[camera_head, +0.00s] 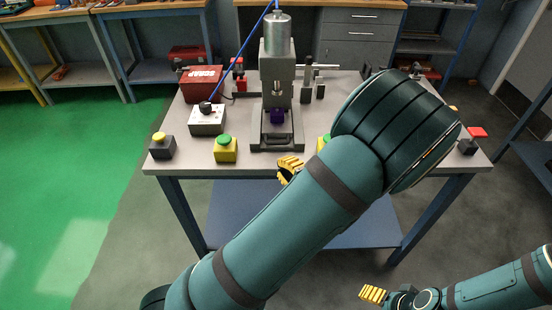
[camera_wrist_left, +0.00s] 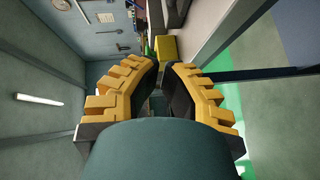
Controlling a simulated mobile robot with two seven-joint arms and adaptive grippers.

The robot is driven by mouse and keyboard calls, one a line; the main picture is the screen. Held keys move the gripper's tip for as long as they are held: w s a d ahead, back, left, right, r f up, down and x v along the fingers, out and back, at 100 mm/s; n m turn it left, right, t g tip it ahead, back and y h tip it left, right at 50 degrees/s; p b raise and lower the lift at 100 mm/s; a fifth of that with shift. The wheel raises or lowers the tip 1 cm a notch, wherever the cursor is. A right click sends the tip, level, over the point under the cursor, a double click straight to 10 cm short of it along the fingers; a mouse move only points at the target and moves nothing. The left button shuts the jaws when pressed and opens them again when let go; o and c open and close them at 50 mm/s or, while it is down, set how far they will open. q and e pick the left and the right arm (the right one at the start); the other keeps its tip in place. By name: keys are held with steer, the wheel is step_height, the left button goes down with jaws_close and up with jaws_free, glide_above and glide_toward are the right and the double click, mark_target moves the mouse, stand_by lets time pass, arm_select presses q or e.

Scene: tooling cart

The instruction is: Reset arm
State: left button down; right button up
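My left arm crosses the middle of the head view, its elbow high over the right part of the cart. My left gripper (camera_head: 290,168) shows its yellow ribbed fingers at the cart's front edge, partly hidden behind the arm. In the left wrist view the left gripper (camera_wrist_left: 164,68) has its fingertips apart with nothing between them. A yellow button box (camera_wrist_left: 166,47) is beyond the tips there. My right gripper (camera_head: 373,294) is low at the bottom right, away from the cart; only part of its yellow fingers shows.
The tooling cart (camera_head: 192,156) carries a press (camera_head: 278,72) with a purple block (camera_head: 277,116), a red box (camera_head: 201,83), a white control box (camera_head: 207,119) and several button boxes, including a yellow one with a green button (camera_head: 225,150). Green floor (camera_head: 80,170) is clear at left.

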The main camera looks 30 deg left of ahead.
arm_select(q)
steer(key=shift+s+d, duration=0.1)
steer(key=shift+d, duration=0.2)
steer(key=s+d+f+m+h, duration=0.1)
steer(key=d+f+m+h, duration=0.1)
steer(key=f+m+h, duration=0.45)
steer(key=s+d+f+m+h, duration=0.1)
steer(key=d+f+m+h, duration=0.15)
steer(key=f+m, duration=0.55)
steer(key=s+d+f+m+g+h, duration=0.4)
steer(key=s+d+m+h, duration=0.5)
steer(key=m, duration=0.4)
steer(key=shift+s+d+f+g+h, duration=0.4)
steer(key=shift+s+d+f, duration=0.2)
steer(key=shift+s, duration=0.25)
